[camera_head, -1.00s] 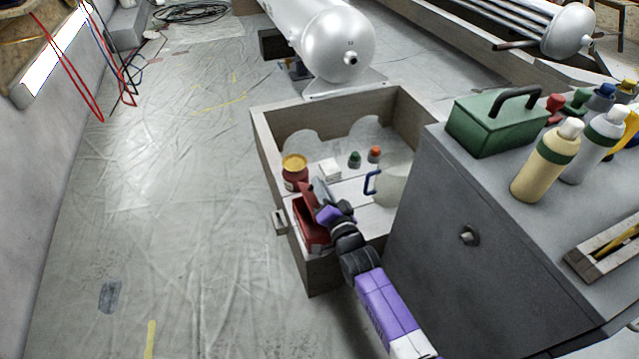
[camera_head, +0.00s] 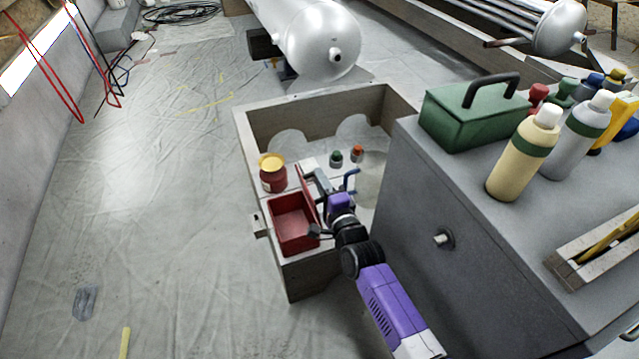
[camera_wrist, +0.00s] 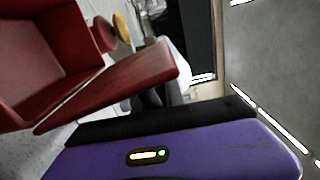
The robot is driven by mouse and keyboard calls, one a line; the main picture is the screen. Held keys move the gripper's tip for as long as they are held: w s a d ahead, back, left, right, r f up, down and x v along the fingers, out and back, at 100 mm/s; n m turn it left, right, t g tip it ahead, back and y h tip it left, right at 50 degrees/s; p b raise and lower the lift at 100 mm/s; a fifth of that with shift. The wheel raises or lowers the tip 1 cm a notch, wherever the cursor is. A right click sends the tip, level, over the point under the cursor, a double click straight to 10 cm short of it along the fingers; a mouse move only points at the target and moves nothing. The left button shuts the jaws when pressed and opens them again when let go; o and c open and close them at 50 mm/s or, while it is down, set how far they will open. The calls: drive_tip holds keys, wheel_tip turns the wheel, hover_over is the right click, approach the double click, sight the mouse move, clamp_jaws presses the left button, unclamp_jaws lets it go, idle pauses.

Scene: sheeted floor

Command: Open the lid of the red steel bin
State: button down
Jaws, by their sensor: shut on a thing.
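The red steel bin (camera_head: 292,222) sits at the near left corner of the wooden crate, and I can see into its empty inside. Its lid (camera_head: 307,192) stands raised, roughly upright, along the bin's right side. My gripper (camera_head: 316,205) is at the lid, on the bin's right, and is shut on it; the exact contact is partly hidden. In the wrist view the open bin (camera_wrist: 45,50) is at the left and the lid (camera_wrist: 120,85) slants across the middle, above my purple gripper body.
The wooden crate (camera_head: 243,140) also holds a red can with a yellow lid (camera_head: 272,175), two small bottles and a blue-handled jug (camera_head: 370,175). A grey cabinet (camera_head: 430,190) stands close on the right, with a green toolbox (camera_head: 472,115) on top.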

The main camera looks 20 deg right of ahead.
drive_tip(key=shift+d+m, duration=0.25)
drive_tip(key=shift+m, duration=0.05)
drive_tip(key=c, duration=1.5)
unclamp_jaws()
drive_tip(key=shift+o, duration=0.2)
drive_tip(key=shift+s+f, duration=0.1)
drive_tip(key=shift+s, duration=0.05)
drive_tip(key=s+b, duration=0.5)
drive_tip(key=shift+s+f+b, duration=0.1)
drive_tip(key=shift+s+b, duration=0.05)
drive_tip(key=shift+b, duration=0.15)
drive_tip(key=shift+s+b, duration=0.45)
drive_tip(key=shift+s, duration=0.65)
